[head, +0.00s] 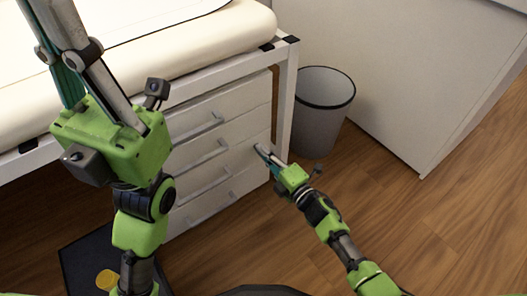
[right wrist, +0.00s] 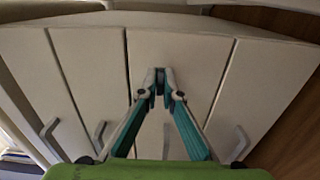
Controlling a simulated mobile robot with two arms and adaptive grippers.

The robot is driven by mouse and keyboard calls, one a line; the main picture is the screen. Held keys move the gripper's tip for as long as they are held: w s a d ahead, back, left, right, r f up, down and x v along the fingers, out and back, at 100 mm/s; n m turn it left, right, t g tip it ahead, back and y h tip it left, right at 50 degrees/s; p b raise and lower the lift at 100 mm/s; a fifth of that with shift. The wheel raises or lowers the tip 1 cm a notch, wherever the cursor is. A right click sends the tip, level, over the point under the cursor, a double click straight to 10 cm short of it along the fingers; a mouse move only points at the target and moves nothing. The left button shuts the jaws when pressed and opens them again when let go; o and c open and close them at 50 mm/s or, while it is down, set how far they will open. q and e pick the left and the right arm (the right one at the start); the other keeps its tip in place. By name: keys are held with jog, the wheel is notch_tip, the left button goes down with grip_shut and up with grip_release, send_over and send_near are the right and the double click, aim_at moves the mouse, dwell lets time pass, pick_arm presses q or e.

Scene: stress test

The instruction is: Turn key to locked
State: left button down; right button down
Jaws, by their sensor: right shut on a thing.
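A beige drawer cabinet (head: 240,109) stands under the padded table, with grey bar handles on its drawers. My right gripper (head: 261,151) reaches the right end of a drawer front. In the right wrist view its fingertips (right wrist: 160,84) are closed together at the drawer face. A small dark thing, apparently the key (right wrist: 160,90), is between them; its angle and the lock around it are hidden by the fingers. My left gripper is raised over the table at the left of the head view. Its fingers run out of the top edge, so its tips are hidden.
The cream padded table (head: 215,50) and its white frame leg (head: 287,100) are close to my right gripper. A grey bin (head: 322,115) stands behind it. A yellow round thing (head: 106,280) lies on a dark mat (head: 85,250). Wooden floor at right is clear.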

jog(key=c, duration=2.2)
grip_release()
jog(key=v, duration=1.2)
